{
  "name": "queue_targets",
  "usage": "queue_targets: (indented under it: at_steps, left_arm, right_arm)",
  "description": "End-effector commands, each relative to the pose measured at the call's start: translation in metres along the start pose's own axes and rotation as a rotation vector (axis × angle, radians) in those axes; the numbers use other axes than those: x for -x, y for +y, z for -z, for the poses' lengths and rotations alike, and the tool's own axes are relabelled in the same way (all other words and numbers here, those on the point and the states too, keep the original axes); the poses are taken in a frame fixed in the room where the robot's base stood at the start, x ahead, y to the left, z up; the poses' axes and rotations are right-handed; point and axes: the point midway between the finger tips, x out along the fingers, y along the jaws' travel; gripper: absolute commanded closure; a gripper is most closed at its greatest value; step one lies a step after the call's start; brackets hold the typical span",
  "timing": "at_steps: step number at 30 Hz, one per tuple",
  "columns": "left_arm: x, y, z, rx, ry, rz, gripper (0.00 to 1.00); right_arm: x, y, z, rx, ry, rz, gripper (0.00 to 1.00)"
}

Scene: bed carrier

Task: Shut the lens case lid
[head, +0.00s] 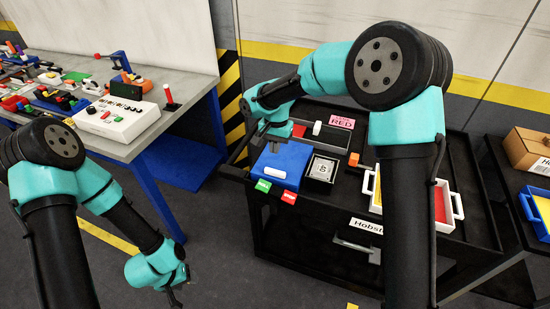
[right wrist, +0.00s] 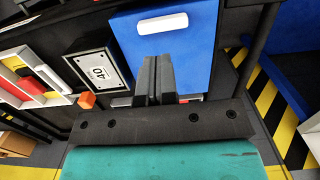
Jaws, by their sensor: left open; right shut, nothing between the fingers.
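A blue case (head: 285,160), which I take to be the lens case, sits on the black cart's top. A blue panel with a white strip (head: 275,172) covers its top; I cannot tell how fully the lid is down. In the right wrist view the blue panel (right wrist: 190,50) fills the upper middle, with the white strip (right wrist: 162,23) across it. My right gripper (right wrist: 153,62) is shut and empty, its fingers in front of the panel; contact cannot be told. My left gripper (head: 174,298) is low over the floor, away from the cart.
Green (head: 263,186) and red (head: 289,197) tags stand at the case's front. A framed tile (head: 322,168) and an orange block (head: 353,159) are to its right, then a white tray (head: 450,200). A cluttered workbench (head: 190,84) stands at left.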

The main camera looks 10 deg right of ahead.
Motion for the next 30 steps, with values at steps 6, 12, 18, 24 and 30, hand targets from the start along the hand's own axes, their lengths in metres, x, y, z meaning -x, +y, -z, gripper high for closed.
queue_targets:
  at_steps: [6,12,18,24,30]
  left_arm:
    - [0.000,0.000,0.000,0.000,0.000,0.000,0.48]
    - [0.000,0.000,0.000,0.000,0.000,0.000,0.48]
    - [0.000,0.000,0.000,0.000,0.000,0.000,0.48]
    - [0.000,0.000,0.000,0.000,0.000,0.000,0.48]
    - [0.000,0.000,0.000,0.000,0.000,0.000,0.48]
  right_arm:
    - [0.035,0.000,-0.002,0.001,0.001,0.000,1.00]
    - [0.047,0.000,-0.004,0.001,0.000,-0.001,1.00]
    - [0.047,0.000,-0.004,0.001,-0.001,-0.001,1.00]
    - [0.047,0.000,-0.004,0.000,-0.001,-0.001,1.00]
    - [0.032,0.002,-0.008,0.011,-0.017,0.034,1.00]
